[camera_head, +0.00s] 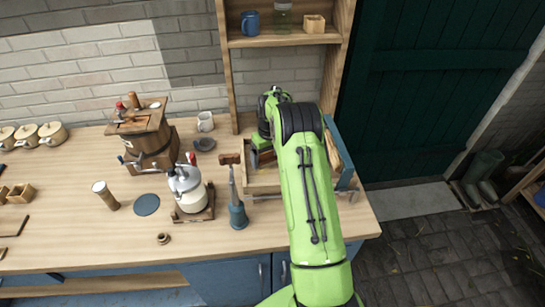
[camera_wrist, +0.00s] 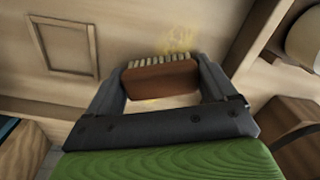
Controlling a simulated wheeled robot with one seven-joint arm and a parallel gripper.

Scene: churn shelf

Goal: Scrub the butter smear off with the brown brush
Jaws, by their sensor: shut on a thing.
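My gripper (camera_wrist: 158,82) is shut on the brown brush (camera_wrist: 160,78), gripping it by its two ends. The brush's pale bristles (camera_wrist: 150,62) point away from my palm. The butter smear (camera_wrist: 178,40) is a faint, patchy yellow mark on pale wood, just beyond the bristles in the wrist view. A few yellowish traces also show below the brush. I cannot tell whether the bristles touch the wood. In the head view the brush (camera_head: 265,156) shows partly beside my green arm, low over the counter's back. My arm hides the smear there.
A wooden tray (camera_head: 262,182) and a blue panel (camera_head: 341,150) flank my arm. A blue-handled tool (camera_head: 237,212), a white canister (camera_head: 187,190) and a wooden churn (camera_head: 150,140) stand to the left. A wooden shelf (camera_head: 285,40) rises behind.

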